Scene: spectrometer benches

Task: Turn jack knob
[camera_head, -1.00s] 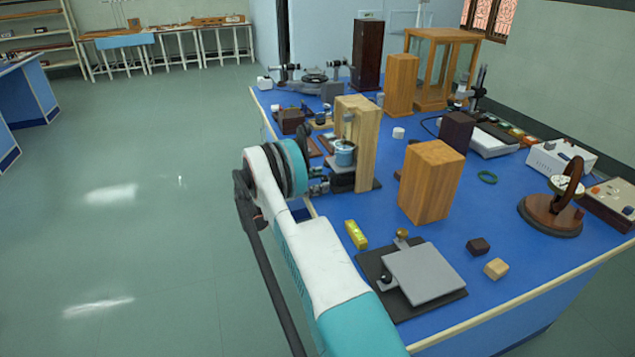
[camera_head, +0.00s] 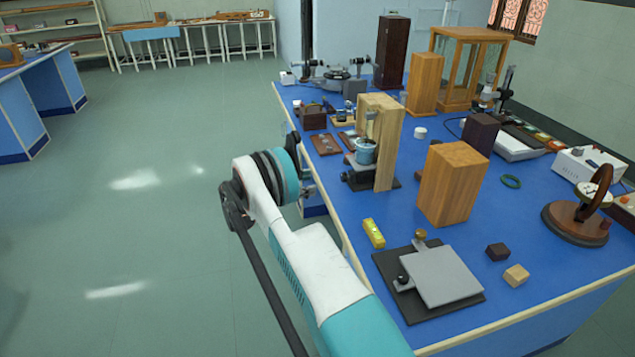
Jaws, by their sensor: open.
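A low jack with a grey top plate (camera_head: 440,275) on a black base lies at the front of the blue bench. It has a black knob (camera_head: 403,278) at its left edge and a brass knob (camera_head: 421,235) at its back. A second, jack-like stand (camera_head: 360,181) carries a blue-grey cup (camera_head: 366,152) beside a tall wooden upright. A small dark knob seems to show at its left side. My gripper (camera_head: 309,190) is open beside the bench's left edge, left of this stand and apart from it. My wrist hides most of the gripper.
A yellow level (camera_head: 374,233) lies between the stand and the low jack. A wooden block (camera_head: 452,185) stands to the right, with two small blocks (camera_head: 498,252) in front. The floor left of the bench is clear.

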